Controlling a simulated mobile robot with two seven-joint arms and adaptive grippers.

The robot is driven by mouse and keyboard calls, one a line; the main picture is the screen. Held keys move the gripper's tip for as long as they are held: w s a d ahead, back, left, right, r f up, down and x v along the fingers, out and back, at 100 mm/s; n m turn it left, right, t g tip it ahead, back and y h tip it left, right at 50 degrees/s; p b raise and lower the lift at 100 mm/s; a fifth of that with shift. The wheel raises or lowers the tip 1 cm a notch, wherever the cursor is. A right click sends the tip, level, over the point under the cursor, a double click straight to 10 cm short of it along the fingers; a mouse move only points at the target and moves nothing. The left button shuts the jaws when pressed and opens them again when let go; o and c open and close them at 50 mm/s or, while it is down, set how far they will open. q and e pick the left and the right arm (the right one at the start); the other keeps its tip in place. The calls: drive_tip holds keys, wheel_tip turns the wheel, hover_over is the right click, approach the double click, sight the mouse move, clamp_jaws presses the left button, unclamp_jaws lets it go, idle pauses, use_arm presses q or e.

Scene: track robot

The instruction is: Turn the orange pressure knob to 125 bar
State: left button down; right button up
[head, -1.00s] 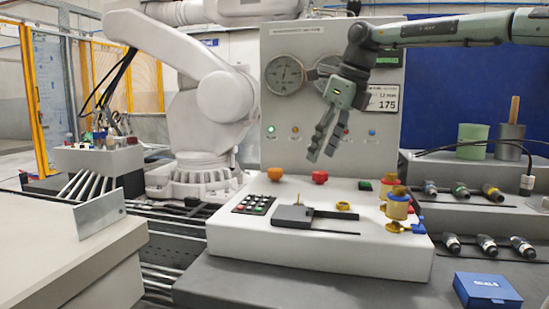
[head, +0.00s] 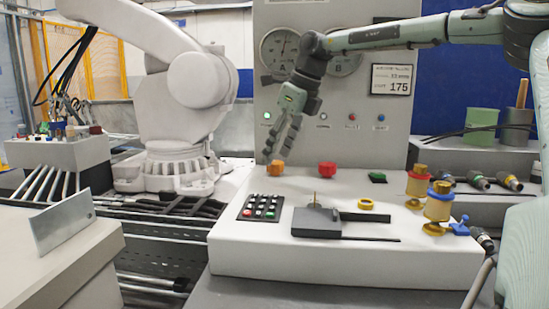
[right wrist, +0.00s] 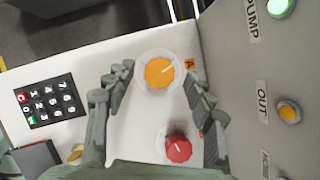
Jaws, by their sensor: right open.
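The orange knob (head: 276,168) stands on the white console top, left of a red knob (head: 326,169). In the right wrist view the orange knob (right wrist: 159,73) has a white pointer line and a pale ring around it, and the red knob (right wrist: 178,149) is below it. My right gripper (head: 277,160) is open, pointing down just above the orange knob. In the wrist view its fingers (right wrist: 160,85) are on either side of the orange knob, apart from it. Gauge A (head: 281,50) and gauge B (head: 343,62) are on the panel behind; their readings are too small to tell. My left gripper is not seen.
A keypad (head: 262,207), a dark block (head: 316,222) and a yellow ring (head: 366,204) sit on the console (head: 230,235). Brass valves (head: 439,203) stand at its right. The upright panel (head: 330,140) is close behind the knobs. A sign (head: 391,80) reads 175.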

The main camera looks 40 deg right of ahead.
drive_tip(key=shift+x, duration=1.05)
drive_tip(key=shift+c, duration=0.3)
drive_tip(key=c, duration=1.1)
drive_tip(key=shift+r, duration=0.1)
drive_tip(key=n+y+p, duration=0.1)
drive_tip(key=n+p, duration=0.1)
drive_tip(key=p, duration=0.1)
drive_tip(key=shift+n+p, duration=0.3)
drive_tip(key=shift+p, duration=0.1)
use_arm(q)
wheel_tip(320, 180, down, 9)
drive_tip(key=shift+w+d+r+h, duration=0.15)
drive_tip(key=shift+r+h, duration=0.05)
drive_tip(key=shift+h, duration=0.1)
